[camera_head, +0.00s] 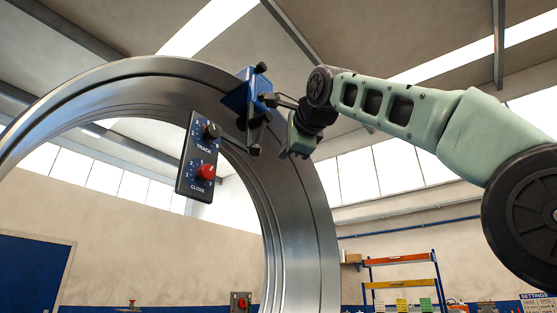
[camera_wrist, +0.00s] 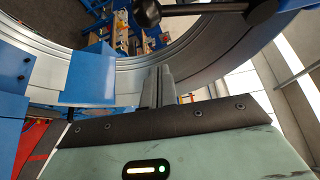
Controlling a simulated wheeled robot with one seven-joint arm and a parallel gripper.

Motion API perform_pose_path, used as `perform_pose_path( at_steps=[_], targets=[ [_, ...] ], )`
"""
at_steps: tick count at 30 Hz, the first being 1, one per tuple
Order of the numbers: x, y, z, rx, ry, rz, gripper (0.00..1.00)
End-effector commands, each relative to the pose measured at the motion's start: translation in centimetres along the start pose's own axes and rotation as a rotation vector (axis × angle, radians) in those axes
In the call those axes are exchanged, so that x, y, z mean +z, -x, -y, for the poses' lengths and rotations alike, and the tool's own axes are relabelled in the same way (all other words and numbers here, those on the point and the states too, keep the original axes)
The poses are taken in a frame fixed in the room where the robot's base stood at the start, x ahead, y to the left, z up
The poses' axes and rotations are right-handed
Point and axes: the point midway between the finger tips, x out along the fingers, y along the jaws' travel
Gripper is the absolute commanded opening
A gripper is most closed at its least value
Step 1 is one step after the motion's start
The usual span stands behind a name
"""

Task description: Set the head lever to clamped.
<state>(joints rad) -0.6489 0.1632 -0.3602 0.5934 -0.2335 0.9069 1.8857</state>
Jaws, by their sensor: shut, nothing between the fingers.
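The blue head (camera_head: 236,97) sits on the upper right of a large metal ring. Black knobs and short bars stick out from it.
A hanging control panel (camera_head: 198,158) has a black TRACK knob and a red CLOSE knob, left of the head. The metal ring (camera_head: 304,230) fills the middle. A blue block (camera_wrist: 90,75) is left of my fingers. Shelves (camera_head: 400,258) stand far behind.

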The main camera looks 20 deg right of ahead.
Motion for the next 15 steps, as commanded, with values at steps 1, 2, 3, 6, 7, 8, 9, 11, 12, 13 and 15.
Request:
perform_pose_path(
  at_steps=[1,2,3,6,7,8,9,11,12,13,15],
  targets=[
    [0.1,1.2,-0.5,-0.001,-0.001,0.004,0.00],
    [0.1,1.9,-0.4,-0.002,-0.001,0.004,0.00],
    [0.1,2.7,-0.3,-0.002,-0.001,0.004,0.00],
    [0.0,4.3,-0.2,-0.001,-0.001,0.003,0.00],
    [0.1,4.8,-0.1,0.000,0.000,0.002,0.00],
    [0.1,5.1,-0.1,0.000,0.000,0.001,0.00],
    [0.0,5.5,0.0,0.000,0.000,0.001,0.00],
    [0.0,6.0,0.0,0.001,0.000,0.001,0.00],
    [0.0,6.3,0.1,0.001,0.000,0.000,0.00],
    [0.0,6.4,0.1,0.001,0.001,0.000,0.00],
    [0.0,6.5,0.2,0.001,0.001,-0.001,0.00]
  ],
)
